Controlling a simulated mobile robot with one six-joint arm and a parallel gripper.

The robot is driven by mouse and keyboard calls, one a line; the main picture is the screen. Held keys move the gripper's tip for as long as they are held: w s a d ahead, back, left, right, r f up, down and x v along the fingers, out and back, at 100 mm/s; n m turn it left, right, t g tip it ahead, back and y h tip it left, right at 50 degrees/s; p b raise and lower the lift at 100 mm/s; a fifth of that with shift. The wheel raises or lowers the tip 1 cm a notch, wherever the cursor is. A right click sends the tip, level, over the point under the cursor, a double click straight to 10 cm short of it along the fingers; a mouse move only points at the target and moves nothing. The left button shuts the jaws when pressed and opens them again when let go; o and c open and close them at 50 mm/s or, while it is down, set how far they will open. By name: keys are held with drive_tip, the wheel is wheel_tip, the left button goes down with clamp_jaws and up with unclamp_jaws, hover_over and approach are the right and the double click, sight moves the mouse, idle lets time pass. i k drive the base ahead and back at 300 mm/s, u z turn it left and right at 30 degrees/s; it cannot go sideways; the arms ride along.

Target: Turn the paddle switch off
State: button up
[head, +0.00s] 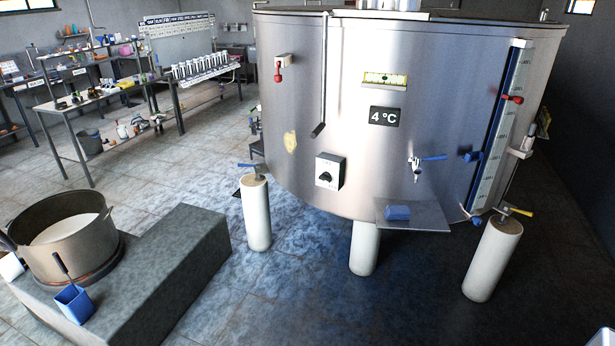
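A steel bulk tank (345,95) stands on thick white legs in the right half of the head view. The knob's setting is too small to read. Nothing covers the box. My gripper is not in view.
A grey block (190,250) with a large pot (62,235) stands at the lower left. A shelf (412,217) and a blue-handled tap (425,159) project from the tank right of the switch. Wet floor (295,285) lies open in front.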

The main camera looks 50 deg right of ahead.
sight(325, 176)
drive_tip(key=i, duration=1.3)
drive_tip(key=z, duration=0.05)
